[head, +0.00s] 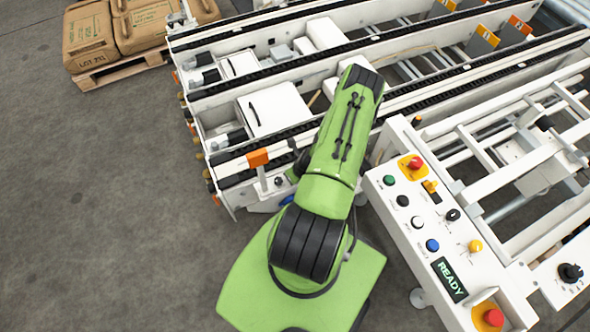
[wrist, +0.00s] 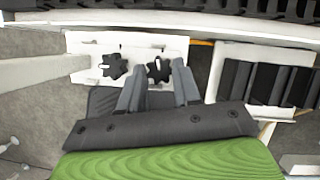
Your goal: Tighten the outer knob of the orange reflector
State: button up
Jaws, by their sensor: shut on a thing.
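In the wrist view two black star-shaped knobs sit side by side on a white slotted bracket (wrist: 88,44). The left knob (wrist: 113,68) is free, with a pale slot mark on its face. The right knob (wrist: 158,69) is between the two grey fingers of my gripper (wrist: 158,70), which are shut on it. I cannot tell from this view which knob is the outer one. An orange reflector block (head: 257,158) stands on a white post at the conveyor's near end in the head view. In that view my green arm hides the gripper and the knobs.
White conveyor rails (head: 280,72) with black chains run across the back. A control panel (head: 408,210) with coloured buttons and a READY display is at right. Sacks (head: 90,35) on a pallet stand at top left. The floor at left is clear.

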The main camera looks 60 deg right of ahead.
jog(key=shift+a+m+h+p, duration=0.1)
jog(key=shift+m+h+p, duration=0.3)
jog(key=shift+m+p, duration=0.5)
jog(key=shift+m, duration=0.3)
jog(key=o, duration=1.1)
jog(key=shift+c, duration=0.2)
jog(key=shift+r, duration=0.1)
jog(key=p+v, duration=0.2)
jog(key=v, duration=1.3)
jog(key=shift+w+r+p, duration=0.2)
jog(key=shift+r+p, duration=0.15)
jog(key=shift+p, duration=0.05)
